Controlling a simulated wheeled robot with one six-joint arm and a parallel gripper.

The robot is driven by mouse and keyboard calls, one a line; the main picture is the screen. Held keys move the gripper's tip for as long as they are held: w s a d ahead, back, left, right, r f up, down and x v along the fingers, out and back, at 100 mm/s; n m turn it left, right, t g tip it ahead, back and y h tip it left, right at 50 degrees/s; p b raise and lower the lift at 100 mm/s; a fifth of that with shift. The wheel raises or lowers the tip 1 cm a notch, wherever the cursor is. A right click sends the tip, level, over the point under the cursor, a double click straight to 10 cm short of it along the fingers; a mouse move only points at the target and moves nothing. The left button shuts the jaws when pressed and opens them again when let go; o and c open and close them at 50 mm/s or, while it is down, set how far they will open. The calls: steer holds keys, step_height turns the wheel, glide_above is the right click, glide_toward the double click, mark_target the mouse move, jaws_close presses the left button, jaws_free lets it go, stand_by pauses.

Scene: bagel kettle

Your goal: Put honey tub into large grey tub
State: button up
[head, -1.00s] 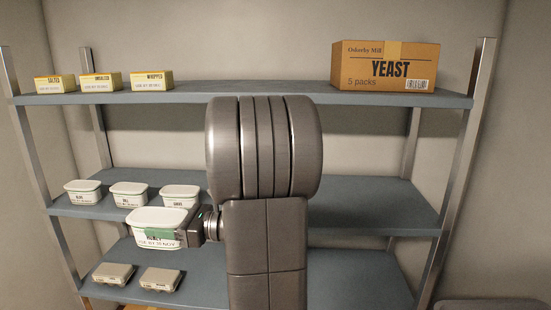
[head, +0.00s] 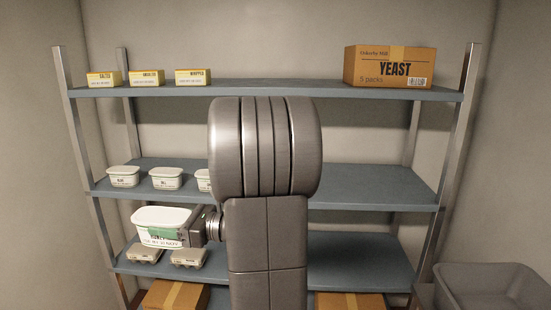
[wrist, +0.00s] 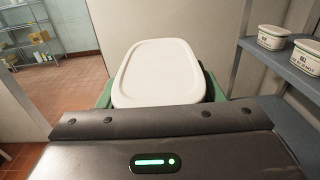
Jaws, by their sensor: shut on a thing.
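My gripper (head: 168,232) is shut on a white lidded tub (head: 163,216), held roughly level in front of the shelves. Its green fingers cover part of the label, so I cannot read the name. In the wrist view the tub's pale lid (wrist: 158,72) faces up between the green fingers (wrist: 158,92). The large grey tub (head: 490,284) stands at the lower right, beyond the shelf's right post and well apart from my gripper. Its front is cut off by the picture edge.
A shelf unit (head: 380,185) fills the middle. Small white tubs (head: 123,177), egg cartons (head: 144,253), butter boxes (head: 104,78) and a yeast box (head: 390,67) stand on it. Cardboard boxes (head: 175,296) are below. My arm hides the shelves' centre.

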steer(key=w+d+f+m+t+h, duration=0.4)
steer(key=w+d+f+m+t, duration=0.2)
steer(key=w+d+f+t, duration=0.35)
steer(key=w+d+f+m+t+h, duration=0.3)
steer(key=d+f+h, duration=0.1)
steer(key=d, duration=0.4)
steer(key=w+d+f+m+t+h, duration=0.3)
steer(key=d+f+m+h, duration=0.1)
steer(key=d, duration=0.4)
steer(key=shift+f+h, duration=0.4)
steer(key=shift+f, duration=0.45)
